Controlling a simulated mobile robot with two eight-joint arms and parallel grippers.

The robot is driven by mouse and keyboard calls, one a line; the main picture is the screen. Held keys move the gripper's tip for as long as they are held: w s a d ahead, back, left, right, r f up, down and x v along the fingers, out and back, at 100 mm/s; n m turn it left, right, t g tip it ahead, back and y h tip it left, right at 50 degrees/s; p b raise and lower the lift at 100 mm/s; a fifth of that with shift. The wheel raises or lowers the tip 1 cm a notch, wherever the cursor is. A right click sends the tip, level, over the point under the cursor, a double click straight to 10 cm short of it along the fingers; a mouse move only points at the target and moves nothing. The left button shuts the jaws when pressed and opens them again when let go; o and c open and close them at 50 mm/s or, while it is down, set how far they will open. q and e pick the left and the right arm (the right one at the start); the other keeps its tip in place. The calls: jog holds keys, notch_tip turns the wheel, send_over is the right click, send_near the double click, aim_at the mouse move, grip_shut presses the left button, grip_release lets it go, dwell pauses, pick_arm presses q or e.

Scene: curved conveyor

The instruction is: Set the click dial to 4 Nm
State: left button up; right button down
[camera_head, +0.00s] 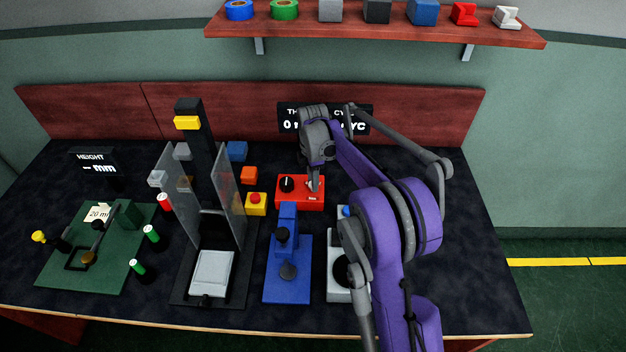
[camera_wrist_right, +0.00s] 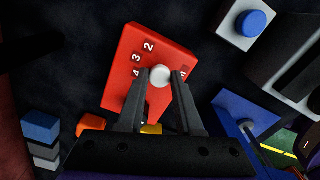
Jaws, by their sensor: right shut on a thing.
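The click dial sits on a red box (camera_head: 301,203) in the middle of the bench. In the right wrist view the box (camera_wrist_right: 160,42) shows the digits 2, 3 and 4 around a pale round knob (camera_wrist_right: 160,76), which I take for the dial. My right gripper (camera_head: 314,187) reaches down onto the right part of the box. In the wrist view its fingers (camera_wrist_right: 159,82) stand on both sides of the knob and are shut on it. No pointer mark on the knob can be made out, so its setting cannot be told. My left gripper is not in view.
A blue stand (camera_head: 287,273) is in front, a yellow button box (camera_head: 256,207) to the left. A dark display (camera_head: 292,112) behind is partly hidden by my arm.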

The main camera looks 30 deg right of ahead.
jog(key=shift+n, duration=0.3)
jog(key=c, duration=0.6)
grip_release()
notch_tip(320, 180, up, 11)
jog(key=shift+f+p, duration=0.1)
jog(key=shift+p, duration=0.25)
